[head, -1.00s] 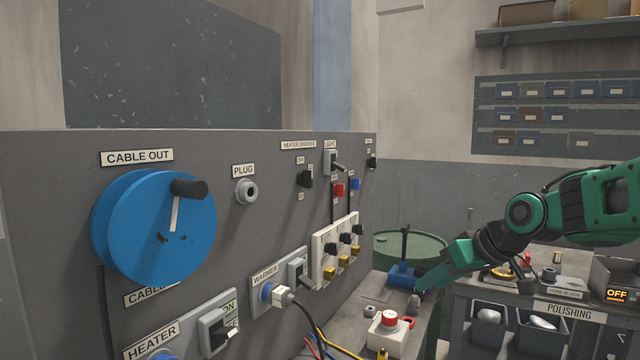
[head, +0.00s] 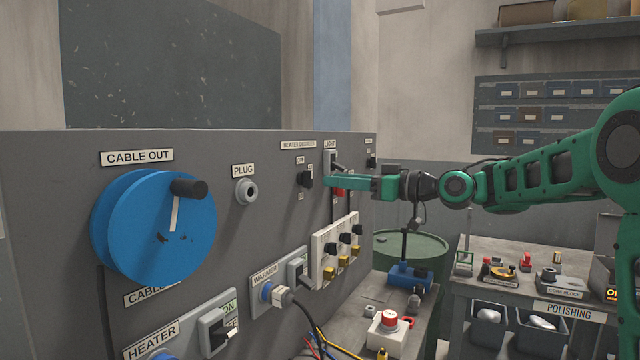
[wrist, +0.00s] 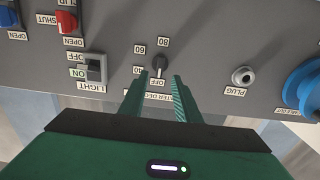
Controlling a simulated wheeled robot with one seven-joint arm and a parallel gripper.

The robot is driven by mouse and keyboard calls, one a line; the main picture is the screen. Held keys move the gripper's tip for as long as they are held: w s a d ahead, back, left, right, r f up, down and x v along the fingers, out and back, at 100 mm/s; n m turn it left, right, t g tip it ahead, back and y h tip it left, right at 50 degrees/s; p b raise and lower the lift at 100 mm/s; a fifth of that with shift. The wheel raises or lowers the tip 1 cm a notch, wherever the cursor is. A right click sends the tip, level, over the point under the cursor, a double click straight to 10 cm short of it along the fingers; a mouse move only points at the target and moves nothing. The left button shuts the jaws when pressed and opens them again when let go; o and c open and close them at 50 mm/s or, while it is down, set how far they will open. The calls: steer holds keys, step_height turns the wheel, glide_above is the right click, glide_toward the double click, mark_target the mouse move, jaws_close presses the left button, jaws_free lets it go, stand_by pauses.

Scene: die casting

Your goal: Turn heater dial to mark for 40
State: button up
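The heater dial (head: 305,179) is a small black knob under the "HEATER DEGREES" label on the grey panel. In the wrist view the dial (wrist: 159,63) appears upside down, with marks OFF, 40 (wrist: 137,71), 60 and 80 around it. Its narrow end seems to lie toward OFF, but its exact setting is too small to tell. My gripper (head: 328,181) reaches in from the right, its tips close to the dial. In the wrist view my gripper (wrist: 160,78) is open, its two green fingers on either side of the dial's near end. Contact cannot be told.
The light switch (wrist: 95,70) and a red knob (wrist: 67,22) sit beside the dial. The plug socket (wrist: 243,75) and blue cable reel (head: 150,225) are on the other side. Several black knobs (head: 345,238) are on a white plate below. Free space lies in front of the panel.

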mark_target(312, 178)
steer(key=shift+x, duration=3.05)
jaws_close()
steer(key=shift+d, duration=0.2)
steer(key=shift+a, duration=0.1)
